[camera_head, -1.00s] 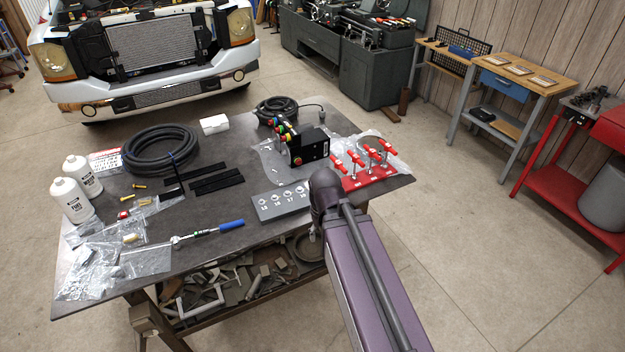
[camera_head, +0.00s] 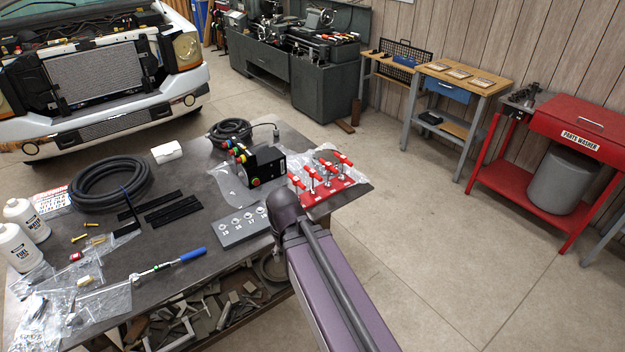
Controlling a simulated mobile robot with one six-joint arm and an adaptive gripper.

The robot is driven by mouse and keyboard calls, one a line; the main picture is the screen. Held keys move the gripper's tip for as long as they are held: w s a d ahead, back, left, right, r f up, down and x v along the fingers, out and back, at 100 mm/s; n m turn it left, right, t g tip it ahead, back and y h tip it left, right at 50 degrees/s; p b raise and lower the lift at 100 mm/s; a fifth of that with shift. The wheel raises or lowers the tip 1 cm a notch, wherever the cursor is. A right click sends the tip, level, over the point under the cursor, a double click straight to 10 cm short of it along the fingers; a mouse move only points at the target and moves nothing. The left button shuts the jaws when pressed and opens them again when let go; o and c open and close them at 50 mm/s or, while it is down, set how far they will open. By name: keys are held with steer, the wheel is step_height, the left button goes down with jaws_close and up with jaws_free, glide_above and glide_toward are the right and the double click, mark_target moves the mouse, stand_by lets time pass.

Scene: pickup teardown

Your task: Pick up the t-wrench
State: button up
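Several red T-handled tools (camera_head: 334,169) stand upright in a red rack (camera_head: 315,195) at the bench's right end. I cannot tell which of them, if any, is the t-wrench. A ratchet-like tool with a blue handle (camera_head: 193,254) lies near the front edge. A thin dark T-like piece with a blue tip (camera_head: 130,208) is beside the coiled hose; its form is unclear. My purple arm reaches up from the bottom to a dark joint in front of the rack. My gripper is not visible.
A black box with coloured buttons (camera_head: 265,166) and a grey numbered block (camera_head: 241,227) sit left of the rack. A coiled black hose (camera_head: 78,188), white bottles (camera_head: 17,248) and plastic bags crowd the left. Open floor (camera_head: 440,220) lies right of the bench (camera_head: 185,222).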

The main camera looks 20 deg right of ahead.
step_height(320, 180, down, 5)
steer(key=b, duration=0.4)
steer(key=shift+r, duration=0.2)
steer(key=shift+c, duration=0.5)
steer(key=shift+d, duration=0.1)
